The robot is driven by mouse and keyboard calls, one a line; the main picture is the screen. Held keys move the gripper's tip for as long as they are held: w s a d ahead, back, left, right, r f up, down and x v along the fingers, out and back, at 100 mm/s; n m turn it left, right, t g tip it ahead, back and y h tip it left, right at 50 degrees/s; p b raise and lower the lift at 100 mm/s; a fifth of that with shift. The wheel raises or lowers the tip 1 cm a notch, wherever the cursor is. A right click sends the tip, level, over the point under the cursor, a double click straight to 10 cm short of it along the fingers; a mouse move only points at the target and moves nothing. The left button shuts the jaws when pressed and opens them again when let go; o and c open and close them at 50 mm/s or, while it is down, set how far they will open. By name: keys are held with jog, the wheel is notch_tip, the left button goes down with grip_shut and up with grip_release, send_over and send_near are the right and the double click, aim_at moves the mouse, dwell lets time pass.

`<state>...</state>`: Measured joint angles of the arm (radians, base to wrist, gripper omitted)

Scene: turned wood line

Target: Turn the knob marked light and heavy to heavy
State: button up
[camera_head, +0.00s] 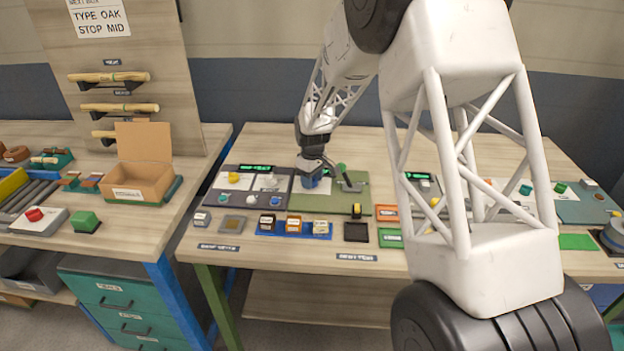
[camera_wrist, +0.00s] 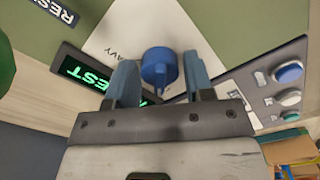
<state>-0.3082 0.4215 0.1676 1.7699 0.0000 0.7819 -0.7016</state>
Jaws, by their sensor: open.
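The blue knob (camera_wrist: 160,67) sits on a white label plate (camera_wrist: 115,38) on a green panel (camera_wrist: 225,25). Part of the word "HEAVY" shows beside the knob in the wrist view; any "light" mark is hidden. My gripper (camera_wrist: 158,82) is open, with one blue finger on each side of the knob. I cannot tell whether the fingers touch it. In the head view my gripper (camera_head: 318,180) is low over the green panel (camera_head: 340,205), and the knob is hard to make out behind it.
A lit green display (camera_wrist: 88,75) is beside the fingers. A grey panel (camera_wrist: 265,85) with blue and white buttons is close on the right in the wrist view. In the head view, several small blocks stand in a blue tray (camera_head: 262,233) in front. A cardboard box (camera_head: 140,180) stands left.

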jog(key=c, duration=0.6)
jog(key=shift+c, duration=0.2)
